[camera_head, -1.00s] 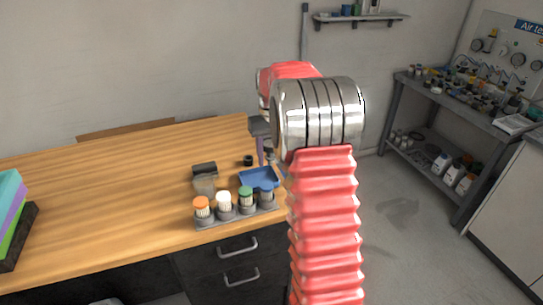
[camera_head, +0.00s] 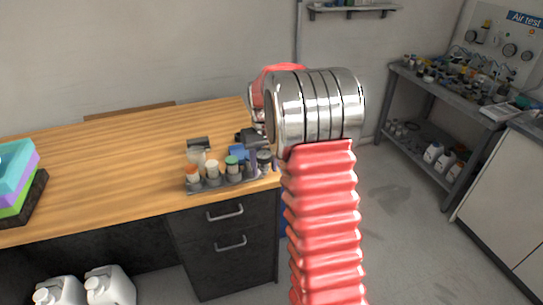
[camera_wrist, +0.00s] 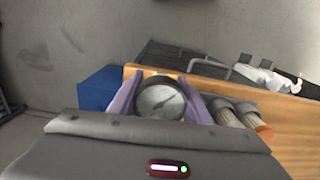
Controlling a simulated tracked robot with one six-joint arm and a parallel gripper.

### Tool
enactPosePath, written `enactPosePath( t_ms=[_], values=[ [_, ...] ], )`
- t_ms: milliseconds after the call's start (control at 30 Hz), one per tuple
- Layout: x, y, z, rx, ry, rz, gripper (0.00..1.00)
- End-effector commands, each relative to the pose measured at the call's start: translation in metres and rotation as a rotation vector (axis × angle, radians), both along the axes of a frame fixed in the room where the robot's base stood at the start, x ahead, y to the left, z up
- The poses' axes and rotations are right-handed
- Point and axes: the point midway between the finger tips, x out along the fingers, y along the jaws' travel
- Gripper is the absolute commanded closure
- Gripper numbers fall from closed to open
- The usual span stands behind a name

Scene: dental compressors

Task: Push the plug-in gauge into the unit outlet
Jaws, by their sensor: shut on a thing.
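The plug-in gauge (camera_wrist: 160,100), with a round pale dial and a dark rim, is between the purple fingers of my gripper (camera_wrist: 160,104) in the wrist view. My gripper is shut on it, and its dial faces the wrist camera. The gauge's lower end is hidden. I cannot identify the unit outlet in either view.
A rack with orange-capped (camera_head: 193,173), white-capped and green-capped jars stands at the wooden bench's (camera_head: 110,165) front right corner. Stacked coloured boxes (camera_head: 18,180) are at the left. A grey shelf unit (camera_head: 450,100) and an air test panel (camera_head: 505,40) are at the right.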

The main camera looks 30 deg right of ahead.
Motion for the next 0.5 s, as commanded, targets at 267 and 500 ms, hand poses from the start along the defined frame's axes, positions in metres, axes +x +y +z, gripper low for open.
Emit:
enactPosePath(
  t_ms=[267,500],
  values=[
    [-0.006,0.053,-0.042,0.000,0.002,0.049,0.82],
    [-0.019,0.123,-0.098,0.001,0.005,0.116,0.82]
  ],
)
